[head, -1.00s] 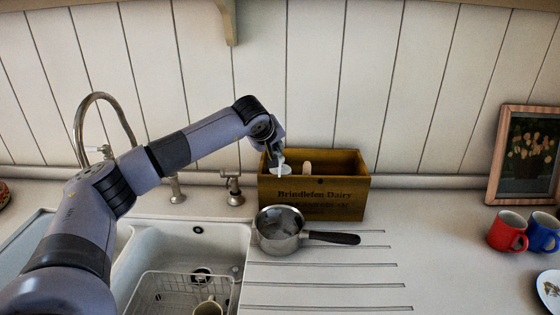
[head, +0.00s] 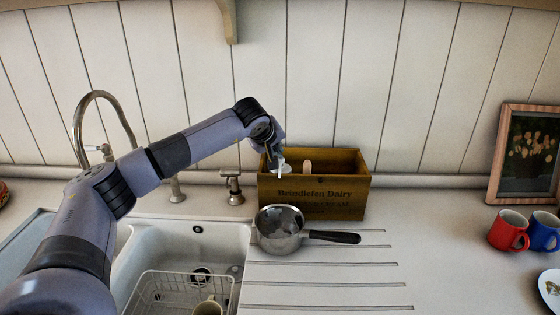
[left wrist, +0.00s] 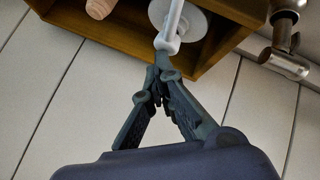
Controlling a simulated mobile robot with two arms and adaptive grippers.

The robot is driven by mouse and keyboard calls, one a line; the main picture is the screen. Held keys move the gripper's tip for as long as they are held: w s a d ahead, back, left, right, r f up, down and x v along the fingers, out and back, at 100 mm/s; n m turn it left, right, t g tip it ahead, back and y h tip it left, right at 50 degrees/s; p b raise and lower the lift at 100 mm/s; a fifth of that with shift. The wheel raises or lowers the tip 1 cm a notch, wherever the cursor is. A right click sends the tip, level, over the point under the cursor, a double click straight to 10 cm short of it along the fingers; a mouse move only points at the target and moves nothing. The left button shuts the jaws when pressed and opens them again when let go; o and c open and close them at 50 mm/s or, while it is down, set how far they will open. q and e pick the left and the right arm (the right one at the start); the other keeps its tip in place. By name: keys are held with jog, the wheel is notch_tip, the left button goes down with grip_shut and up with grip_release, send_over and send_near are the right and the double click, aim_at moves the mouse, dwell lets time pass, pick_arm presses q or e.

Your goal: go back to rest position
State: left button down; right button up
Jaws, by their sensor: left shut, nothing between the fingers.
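My left arm reaches in from the left in the head view, and its gripper (head: 279,160) is at the left end of the wooden crate (head: 325,205). In the left wrist view the left gripper's fingers (left wrist: 158,75) meet at their tips, shut with nothing held. A white utensil (left wrist: 172,22) with a round disc stands in the crate, just beyond the fingertips. A wooden handle end (left wrist: 99,8) also shows in the crate. My right gripper is not in view.
A steel saucepan (head: 281,228) with a dark handle sits in front of the crate. A sink with a wire rack (head: 165,290) and tall tap (head: 78,125) lies left. Red (head: 507,231) and blue (head: 543,230) mugs and a framed picture (head: 524,155) stand right.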

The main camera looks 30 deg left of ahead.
pick_arm(q)
jog(key=shift+r+p, duration=0.3)
dwell(0.4)
jog(key=shift+r, duration=0.1)
notch_tip(320, 180, up, 6)
jog(key=p, duration=0.4)
dwell(0.6)
